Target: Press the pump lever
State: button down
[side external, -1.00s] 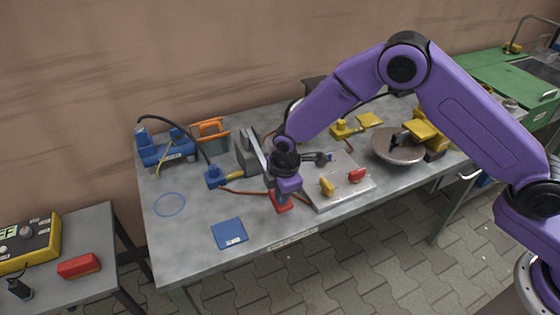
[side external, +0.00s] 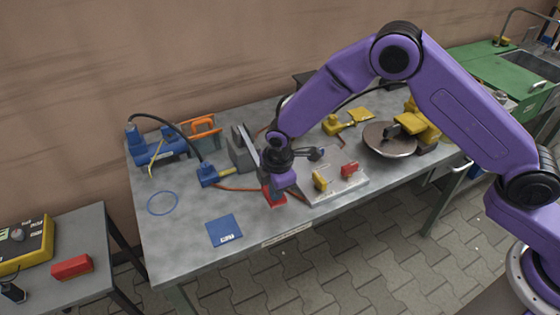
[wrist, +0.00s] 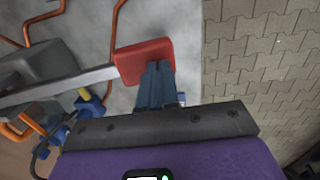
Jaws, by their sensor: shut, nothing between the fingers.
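The lever is a pale grey bar (wrist: 60,90) ending in a red pad (wrist: 143,57). In the side view the red pad (side external: 272,197) shows low over the table beneath my gripper, and the bar runs back to a dark grey block (side external: 241,152). My gripper (wrist: 160,66) is shut and empty. Its fingertips overlap the near edge of the red pad in the wrist view; I cannot tell whether they touch it. In the side view my gripper (side external: 281,188) hides part of the pad and bar.
A pale plate (side external: 338,183) with yellow and red pieces lies close to the right of my gripper. A blue hose device (side external: 155,150), blue square (side external: 224,230) and blue ring (side external: 163,203) lie left. A round disc (side external: 388,140) stands further right. The table's front edge is near.

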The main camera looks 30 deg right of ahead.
jog(key=s+r, duration=0.3)
jog(key=r, duration=0.9)
jog(key=shift+s+r, duration=0.15)
jog(key=shift+s, duration=0.2)
jog(key=shift+w, duration=0.1)
dwell(0.9)
jog(key=w+r+g, duration=0.2)
jog(key=w+r, duration=0.5)
jog(key=r, duration=0.4)
jog(key=shift+d+g, duration=0.15)
jog(key=shift+g, duration=0.25)
jog(key=shift+w, duration=0.1)
notch_tip(320, 180, down, 14)
jog(key=s, duration=0.2)
